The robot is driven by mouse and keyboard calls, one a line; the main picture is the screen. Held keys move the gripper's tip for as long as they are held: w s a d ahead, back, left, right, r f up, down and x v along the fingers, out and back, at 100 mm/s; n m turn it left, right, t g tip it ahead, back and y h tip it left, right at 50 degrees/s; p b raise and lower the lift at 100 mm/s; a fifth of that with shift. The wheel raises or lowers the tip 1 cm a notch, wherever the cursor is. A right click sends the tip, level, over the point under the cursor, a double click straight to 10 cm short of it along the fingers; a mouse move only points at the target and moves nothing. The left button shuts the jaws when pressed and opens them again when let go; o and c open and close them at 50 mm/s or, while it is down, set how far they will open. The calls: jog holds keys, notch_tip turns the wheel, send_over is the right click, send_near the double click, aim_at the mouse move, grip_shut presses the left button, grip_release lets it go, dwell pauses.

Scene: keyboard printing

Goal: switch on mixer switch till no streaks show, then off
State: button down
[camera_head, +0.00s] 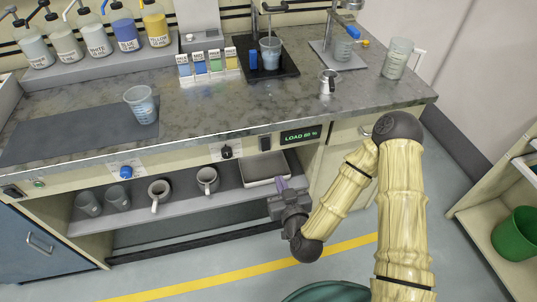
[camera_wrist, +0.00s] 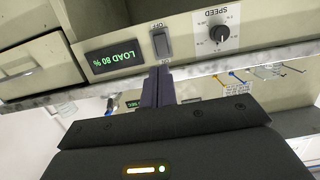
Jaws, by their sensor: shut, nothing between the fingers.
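The mixer switch (camera_head: 265,143) is a dark rocker on the bench's front panel, left of the load display (camera_head: 301,135). In the wrist view, the switch (camera_wrist: 162,42) appears upside down with OFF readable above it; my fingertips partly hide the opposite label. Its rocker position is unclear. My gripper (camera_head: 281,184) is shut and empty, below and in front of the panel. The gripper (camera_wrist: 158,72) points at the switch's lower end; I cannot tell whether it touches.
The speed knob (camera_wrist: 220,34) is close beside the switch. A metal tray (camera_head: 265,168) and grey mugs (camera_head: 207,180) sit on the shelf below. Another cup (camera_head: 141,104) stands on the dark mat. A green bin (camera_head: 516,234) is at the right.

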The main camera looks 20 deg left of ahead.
aim_at(267, 149)
jog(key=x, duration=1.3)
jog(key=shift+w+a+f, duration=0.1)
jog(key=shift+w+a, duration=0.2)
jog(key=shift+w+f, duration=0.1)
jog(key=shift+f, duration=0.05)
jog(key=shift+f+b, duration=0.1)
jog(key=shift+b, duration=0.3)
jog(key=shift+w, duration=0.15)
